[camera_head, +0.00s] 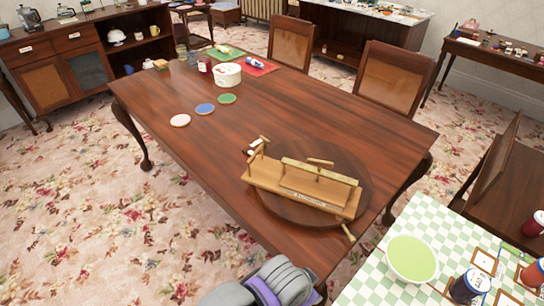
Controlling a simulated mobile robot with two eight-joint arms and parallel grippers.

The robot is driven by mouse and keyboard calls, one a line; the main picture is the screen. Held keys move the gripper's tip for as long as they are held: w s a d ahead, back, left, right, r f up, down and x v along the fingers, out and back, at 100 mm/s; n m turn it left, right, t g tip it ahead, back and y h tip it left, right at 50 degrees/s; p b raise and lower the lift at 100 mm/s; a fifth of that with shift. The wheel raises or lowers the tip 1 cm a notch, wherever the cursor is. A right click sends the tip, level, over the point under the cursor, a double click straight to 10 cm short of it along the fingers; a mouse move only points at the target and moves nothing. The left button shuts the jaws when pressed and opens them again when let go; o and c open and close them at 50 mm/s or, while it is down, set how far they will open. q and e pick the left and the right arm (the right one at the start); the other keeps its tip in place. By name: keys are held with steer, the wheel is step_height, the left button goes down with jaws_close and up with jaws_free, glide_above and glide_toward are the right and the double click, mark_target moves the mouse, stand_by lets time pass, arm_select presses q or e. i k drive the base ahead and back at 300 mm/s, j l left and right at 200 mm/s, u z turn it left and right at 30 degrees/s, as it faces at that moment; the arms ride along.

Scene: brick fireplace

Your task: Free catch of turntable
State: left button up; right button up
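The turntable (348,163) is a round dark wooden disc on the near right part of the brown table (215,135). A light wooden frame (275,181) with posts, a top bar and a small lettered plate lies across it and hides much of the disc. A short light wooden piece (349,233) sticks out near the disc's front right edge; I cannot tell whether it is the catch or touches the disc. A small dark and white item shows by the frame's left post. Neither gripper's fingers are in view.
Pink, blue and green coasters (205,109) and a white round tub (228,74) are farther back on the table. Chairs (392,79) stand along its far side. A green checked table (385,262) with a green bowl (412,258) is at lower right. The table's middle is clear.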

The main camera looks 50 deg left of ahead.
mark_target(266, 141)
steer(key=u, duration=1.8)
steer(key=j, duration=0.35)
steer(key=k+j, duration=0.1)
steer(key=j, duration=0.25)
